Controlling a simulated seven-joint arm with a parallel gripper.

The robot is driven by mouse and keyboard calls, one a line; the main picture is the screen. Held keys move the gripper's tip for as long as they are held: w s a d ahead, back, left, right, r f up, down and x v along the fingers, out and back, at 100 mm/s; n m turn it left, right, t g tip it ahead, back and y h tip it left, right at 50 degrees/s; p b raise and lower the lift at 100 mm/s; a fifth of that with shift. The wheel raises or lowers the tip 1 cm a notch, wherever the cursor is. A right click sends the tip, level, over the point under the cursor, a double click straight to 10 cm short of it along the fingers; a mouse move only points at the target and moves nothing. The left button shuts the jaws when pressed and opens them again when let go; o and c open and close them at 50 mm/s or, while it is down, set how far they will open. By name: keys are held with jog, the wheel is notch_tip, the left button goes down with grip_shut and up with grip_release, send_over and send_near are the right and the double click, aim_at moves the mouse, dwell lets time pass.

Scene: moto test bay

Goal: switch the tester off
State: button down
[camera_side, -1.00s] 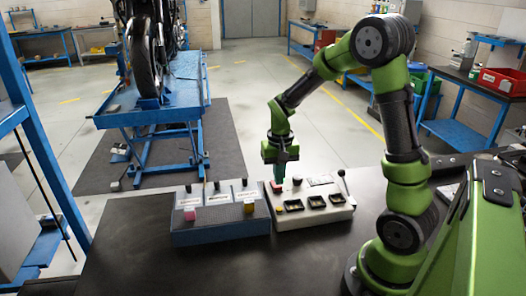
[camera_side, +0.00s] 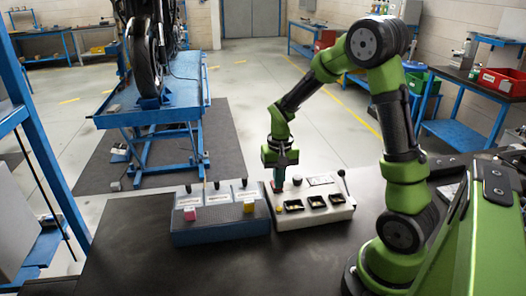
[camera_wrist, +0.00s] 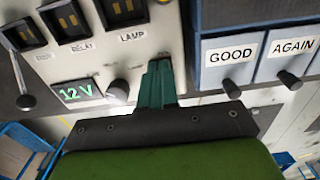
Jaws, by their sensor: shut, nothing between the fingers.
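In the wrist view the tester (camera_wrist: 90,60) has a display (camera_wrist: 77,92) lit green with "12 V", and the labels LAMP and RELAY. My gripper (camera_side: 278,188) is shut and empty, pointing down at the tester's left end. In the wrist view its fingertips (camera_wrist: 160,68) are at the panel beside the knob. The red button there is mostly hidden by the fingers; I cannot tell whether it is pressed.
The dark bench top (camera_side: 130,250) is clear in front and left.

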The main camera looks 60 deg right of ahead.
jog(key=shift+f, duration=0.5)
dwell(0.3)
notch_tip(320, 180, up, 7)
dwell(0.7)
jog(key=s+a+r+n+t+y, duration=0.1)
jog(key=s+a+r+n+t, duration=0.1)
jog(key=s+a+r, duration=0.3)
jog(key=s+a+r+n+t+y, duration=0.1)
jog(key=s+a+r+n+t, duration=0.2)
jog(key=a, duration=0.8)
notch_tip(320, 180, up, 4)
jog(key=shift+s+f+t, duration=0.1)
jog(key=shift+s+t, duration=0.95)
jog(key=shift+t, duration=0.05)
